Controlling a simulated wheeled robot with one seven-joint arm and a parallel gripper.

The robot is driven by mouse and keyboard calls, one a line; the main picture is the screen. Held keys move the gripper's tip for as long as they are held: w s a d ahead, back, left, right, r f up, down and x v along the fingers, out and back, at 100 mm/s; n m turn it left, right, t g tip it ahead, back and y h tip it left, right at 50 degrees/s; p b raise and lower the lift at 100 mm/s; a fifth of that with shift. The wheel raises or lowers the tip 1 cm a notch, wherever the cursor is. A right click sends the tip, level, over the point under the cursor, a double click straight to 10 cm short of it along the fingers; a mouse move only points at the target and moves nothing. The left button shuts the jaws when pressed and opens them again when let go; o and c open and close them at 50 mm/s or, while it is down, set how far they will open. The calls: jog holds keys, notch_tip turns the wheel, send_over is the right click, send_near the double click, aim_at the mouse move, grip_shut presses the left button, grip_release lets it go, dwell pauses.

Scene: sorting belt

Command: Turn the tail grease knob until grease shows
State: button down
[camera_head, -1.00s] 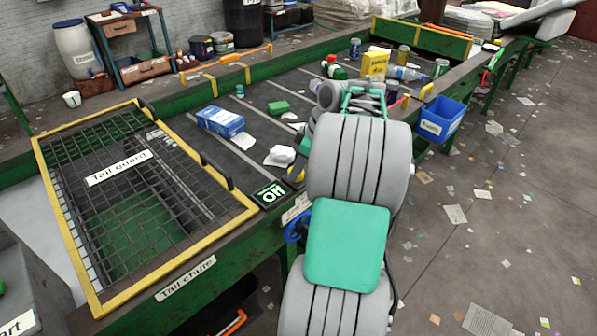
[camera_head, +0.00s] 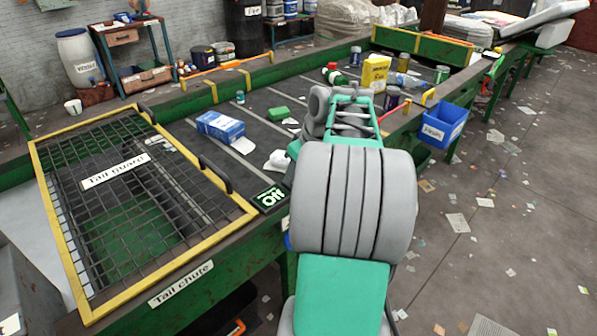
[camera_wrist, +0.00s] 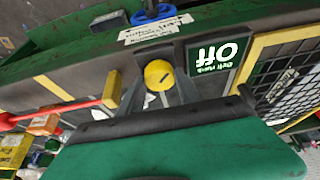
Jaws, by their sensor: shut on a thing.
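In the wrist view a round yellow knob (camera_wrist: 158,74) with a dark mark sits between the two fingers of my gripper (camera_wrist: 158,80), which are shut on it. A blue wheel-like knob (camera_wrist: 153,14) stands beyond it on the green frame, apart from the fingers. A white label (camera_wrist: 155,30) lies between the two knobs; its small print is not readable to me. I see no grease. In the head view my arm hides the gripper and the yellow knob.
A display (camera_head: 271,197) beside the knob reads "Off". A blue-and-white box (camera_head: 220,127), a yellow container (camera_head: 374,74) and other items lie on the belt. A blue bin (camera_head: 444,125) hangs at right.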

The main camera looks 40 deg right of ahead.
jog(key=c, duration=0.8)
grip_release()
jog(key=shift+c, duration=0.2)
jog(key=shift+r, duration=0.1)
jog(key=v, duration=0.7)
jog(key=shift+r+p, duration=0.35)
jog(key=shift+s, duration=0.15)
